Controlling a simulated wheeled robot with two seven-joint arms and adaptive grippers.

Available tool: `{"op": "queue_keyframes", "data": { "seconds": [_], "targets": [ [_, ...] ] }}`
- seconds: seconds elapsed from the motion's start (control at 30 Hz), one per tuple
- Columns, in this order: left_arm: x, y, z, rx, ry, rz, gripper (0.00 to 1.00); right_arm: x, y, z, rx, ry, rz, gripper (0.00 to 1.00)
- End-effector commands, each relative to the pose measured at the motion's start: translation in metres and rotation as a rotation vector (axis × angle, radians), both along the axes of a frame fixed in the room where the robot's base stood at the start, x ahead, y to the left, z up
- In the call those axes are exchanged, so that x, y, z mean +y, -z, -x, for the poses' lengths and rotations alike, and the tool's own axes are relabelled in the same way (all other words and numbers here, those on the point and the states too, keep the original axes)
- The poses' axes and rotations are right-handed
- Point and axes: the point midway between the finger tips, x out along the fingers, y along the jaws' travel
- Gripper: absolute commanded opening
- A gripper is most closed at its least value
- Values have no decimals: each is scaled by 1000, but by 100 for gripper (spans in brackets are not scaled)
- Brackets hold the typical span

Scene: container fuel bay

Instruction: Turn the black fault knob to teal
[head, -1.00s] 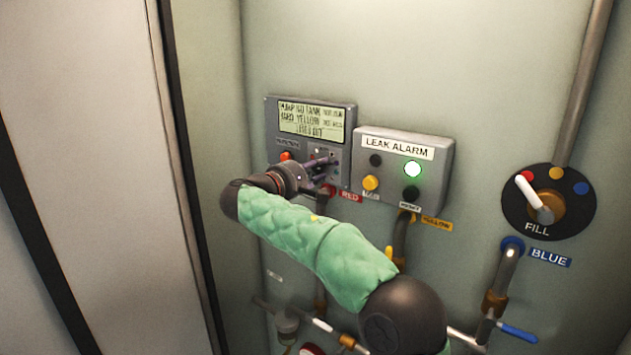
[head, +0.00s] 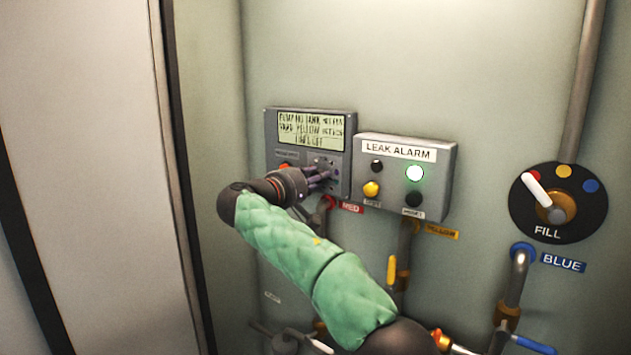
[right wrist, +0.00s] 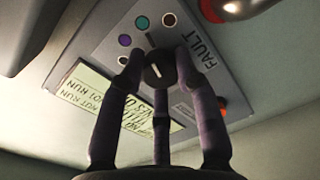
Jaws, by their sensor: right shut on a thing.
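The black fault knob (right wrist: 157,72) is on the grey panel labelled FAULT in the right wrist view. In the head view my right gripper (head: 325,178) reaches the lower part of the grey display box (head: 353,118) and hides the knob. My left gripper is out of view.
The leak alarm box (head: 447,165), with a lit green lamp (head: 414,173), stands close to the right of the gripper. The fill dial (head: 583,222) and pipes are farther right.

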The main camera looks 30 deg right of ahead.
Motion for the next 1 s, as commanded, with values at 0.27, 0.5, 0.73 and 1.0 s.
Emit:
{"op": "queue_keyframes", "data": {
  "seconds": [0.27, 0.5, 0.73, 1.0],
  "targets": [
    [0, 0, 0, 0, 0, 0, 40, 0, -4, 1, -11, -2, 1, 0],
    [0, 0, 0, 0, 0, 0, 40, -1, -4, 1, -10, -2, 1, 56],
    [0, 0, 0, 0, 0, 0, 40, 0, -3, 1, -8, -1, 0, 56],
    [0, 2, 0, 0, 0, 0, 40, 15, -3, 6, -7, -3, 0, 56]
  ]
}}
